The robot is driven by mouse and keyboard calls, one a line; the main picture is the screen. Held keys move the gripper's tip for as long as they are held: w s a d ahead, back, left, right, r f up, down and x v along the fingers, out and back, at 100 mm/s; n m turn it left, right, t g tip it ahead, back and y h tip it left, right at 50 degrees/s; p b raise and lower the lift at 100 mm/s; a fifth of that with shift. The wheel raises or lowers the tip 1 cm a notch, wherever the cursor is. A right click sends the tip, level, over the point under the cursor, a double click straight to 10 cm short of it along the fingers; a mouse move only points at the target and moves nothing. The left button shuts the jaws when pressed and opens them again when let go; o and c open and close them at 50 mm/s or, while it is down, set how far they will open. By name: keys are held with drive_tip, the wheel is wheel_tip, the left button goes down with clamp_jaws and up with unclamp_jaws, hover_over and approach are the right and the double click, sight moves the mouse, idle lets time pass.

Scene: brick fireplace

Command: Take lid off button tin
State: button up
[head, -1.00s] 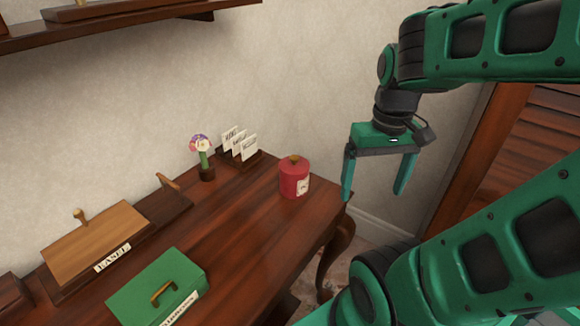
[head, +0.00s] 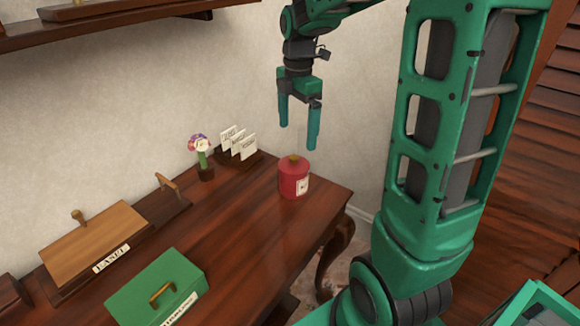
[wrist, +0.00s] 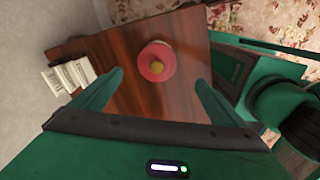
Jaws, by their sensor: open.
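The button tin (head: 294,186) is a red round tin with a small paper label on its side. It stands upright near the right end of the wooden desk. Its red lid (head: 293,164) is on it, with a brass-coloured knob (head: 294,158) on top. In the wrist view the lid (wrist: 148,55) and knob (wrist: 157,66) are seen from above, ahead of and between the fingers. My gripper (head: 298,138) points down above the tin, open and empty, apart from the knob.
On the desk (head: 225,235) are a card holder (head: 238,150), a flower in a small pot (head: 204,160), a green box (head: 155,290) with a brass handle and a wooden box (head: 95,240). A shelf (head: 110,12) hangs at upper left. Desk surface around the tin is clear.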

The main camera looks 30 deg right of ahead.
hover_over(294, 157)
drive_tip(key=f, duration=0.5)
drive_tip(key=shift+s+d, duration=0.2)
drive_tip(key=shift+w+a+f, duration=0.1)
drive_tip(key=shift+f, duration=1.2)
drive_tip(key=shift+w+a+f, duration=0.1)
drive_tip(key=shift+f, duration=1.2)
drive_tip(key=shift+c, duration=0.4)
drive_tip(key=c, duration=1.1)
